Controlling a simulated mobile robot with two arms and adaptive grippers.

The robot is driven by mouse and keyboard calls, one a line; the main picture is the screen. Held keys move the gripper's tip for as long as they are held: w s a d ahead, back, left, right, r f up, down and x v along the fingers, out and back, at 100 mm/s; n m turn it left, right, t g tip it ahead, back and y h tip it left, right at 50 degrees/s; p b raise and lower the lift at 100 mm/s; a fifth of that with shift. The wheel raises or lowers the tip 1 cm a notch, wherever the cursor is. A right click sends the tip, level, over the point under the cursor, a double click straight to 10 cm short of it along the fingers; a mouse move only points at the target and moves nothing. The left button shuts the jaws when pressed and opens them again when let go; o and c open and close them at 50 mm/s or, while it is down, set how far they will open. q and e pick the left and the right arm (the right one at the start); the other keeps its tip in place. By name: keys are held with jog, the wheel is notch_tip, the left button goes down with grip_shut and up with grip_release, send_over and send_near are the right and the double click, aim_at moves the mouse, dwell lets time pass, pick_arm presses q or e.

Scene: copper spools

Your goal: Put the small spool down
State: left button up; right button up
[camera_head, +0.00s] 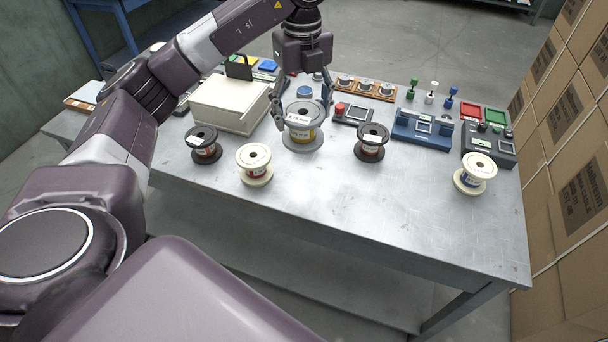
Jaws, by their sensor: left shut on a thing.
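My left gripper (303,112) reaches down from above at the back middle of the table and is shut on a grey spool (302,137) with a yellow and white label. The grey spool is upright and looks larger than the other spools. I cannot tell whether its base touches the table. A black spool (204,148) and a white spool (255,165) stand to its left. Another black spool (372,142) stands close on its right. A white spool with a blue label (475,173) stands at the far right. My right gripper is not in view.
The metal table (370,215) is bare along its front middle. A cream box (230,104) stands behind the left spools. A blue fixture (423,128) and a dark control box (489,148) stand at the back right. Stacked cartons (572,150) line the right side.

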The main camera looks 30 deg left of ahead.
pick_arm(q)
notch_tip(320, 180, down, 17)
jog(key=shift+f+p, duration=0.1)
jog(key=shift+p, duration=0.3)
jog(key=shift+f, duration=0.4)
jog(key=shift+f, duration=0.1)
jog(key=o, duration=1.4)
